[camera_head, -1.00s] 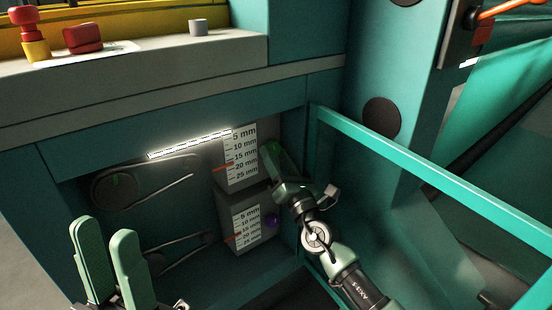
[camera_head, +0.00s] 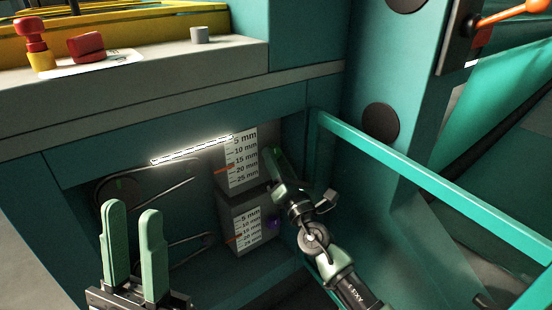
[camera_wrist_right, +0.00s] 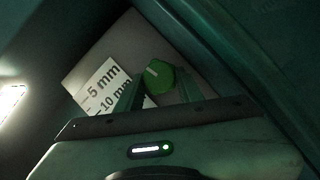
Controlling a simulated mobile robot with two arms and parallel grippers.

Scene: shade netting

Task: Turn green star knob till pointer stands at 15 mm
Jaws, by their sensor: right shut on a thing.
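The green star knob (camera_wrist_right: 158,77) has a pale line on its face and sits between my right gripper's fingers in the right wrist view. My right gripper (camera_head: 272,156) is shut on it, beside the upper scale. The fingers mostly hide the knob in the head view. The upper white scale (camera_head: 242,158) reads 5 to 25 mm downward. Its orange pointer (camera_head: 224,169) stands near the 20 mm mark; the exact reading is too small to tell. My left gripper (camera_head: 133,210) is open and empty at the lower left, away from the scale.
A lower scale (camera_head: 246,230) has its own orange pointer and a purple knob (camera_head: 273,222). A lit strip (camera_head: 192,150) crosses above. A teal rail (camera_head: 420,180) runs to the right of my right arm. Red and yellow controls (camera_head: 88,46) stand on the ledge.

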